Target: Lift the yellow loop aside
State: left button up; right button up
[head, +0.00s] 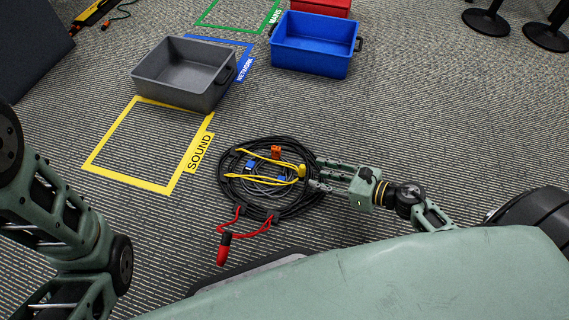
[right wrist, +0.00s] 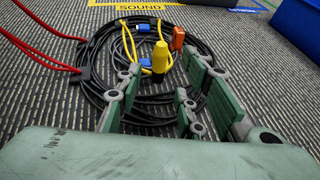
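The yellow loop (head: 262,179) is a thin yellow cable with a thick yellow connector (right wrist: 160,57). It lies on a coil of black cable (head: 233,196) on the carpet. My right gripper (head: 314,175) reaches in from the right at the coil's right edge. Its fingers are spread apart, with the yellow connector just beyond the fingertips in the right wrist view (right wrist: 158,78). I see nothing held between them. My left arm shows at the left of the head view, but its gripper is out of view.
A red cable (head: 225,248), blue connectors and an orange connector (head: 276,152) lie on or by the coil. A grey bin (head: 150,85) and blue bin (head: 312,60) stand farther back. The yellow SOUND floor outline (head: 128,178) is empty.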

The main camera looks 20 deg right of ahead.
aim_at(304, 175)
jog(key=shift+s+f, duration=0.1)
jog(key=shift+f, duration=0.35)
jog(key=shift+w+a+f+b, duration=0.15)
jog(key=shift+w+f+b, duration=0.05)
jog(key=shift+w+b, duration=0.1)
jog(key=b+x, duration=0.3)
jog(key=x, duration=0.3)
jog(key=shift+w+a+f, duration=0.1)
jog(key=shift+w+a, duration=0.1)
jog(key=shift+c, duration=0.4)
jog(key=shift+a, duration=0.1)
jog(key=c, duration=0.7)
grip_shut()
jog(key=shift+s+a, duration=0.1)
